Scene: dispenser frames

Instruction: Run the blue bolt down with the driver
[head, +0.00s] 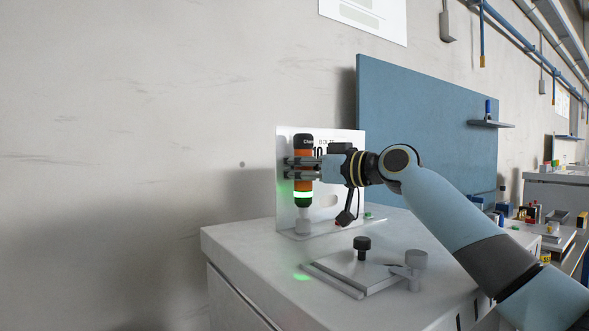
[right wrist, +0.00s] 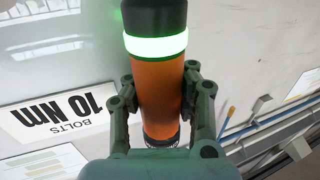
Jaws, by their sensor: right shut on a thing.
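The driver (head: 303,145) is an orange cylinder with black ends and a lit green-white ring. It stands upright in front of a white panel, its lower end at or just above a small pale holder (head: 303,223); I cannot tell if they touch. My right gripper (head: 303,168) is shut around the driver's orange body. The right wrist view shows its fingers on both sides of the driver (right wrist: 160,95). A dark-headed bolt or knob (head: 362,244) stands on a pale plate (head: 338,277) on the bench. I cannot make out a blue bolt. My left gripper is out of view.
The white panel (head: 340,197) behind the driver carries the label "10 Nm bolts" (right wrist: 55,112). A grey clamp-like piece (head: 415,260) stands at the plate's right side. A blue board (head: 430,130) rises behind. The bench top (head: 245,243) is clear at the front left, with a green light spot.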

